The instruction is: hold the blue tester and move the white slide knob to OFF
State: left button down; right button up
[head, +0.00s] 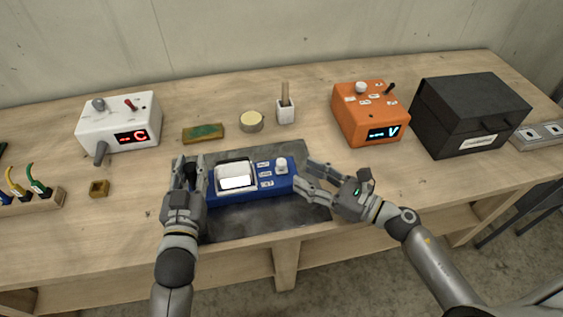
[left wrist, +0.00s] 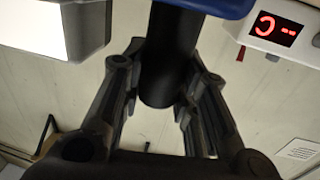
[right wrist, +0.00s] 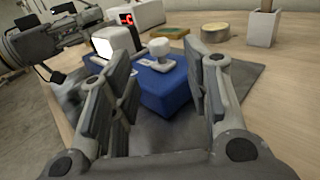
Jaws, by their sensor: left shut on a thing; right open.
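The blue tester (head: 252,186) lies on a dark mat (head: 285,218) on the bench, with a lit white screen on its left part. The white slide knob (head: 281,165) stands on its right part beside several small labels, too small to read. In the right wrist view the knob (right wrist: 160,54) is between and beyond the fingers. My left gripper (head: 188,172) is shut on a dark cylindrical part (left wrist: 168,60) at the tester's left end. My right gripper (head: 310,178) is open at the tester's right end, with its fingers apart and the knob not between the tips.
An orange meter (head: 371,114) and black case (head: 468,113) stand right. Free bench lies right of the mat.

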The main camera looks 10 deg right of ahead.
aim_at(282, 162)
jog(key=x, duration=0.8)
jog(key=shift+s+f, duration=0.1)
jog(key=shift+c, duration=0.3)
grip_shut()
jog(key=shift+s, duration=0.1)
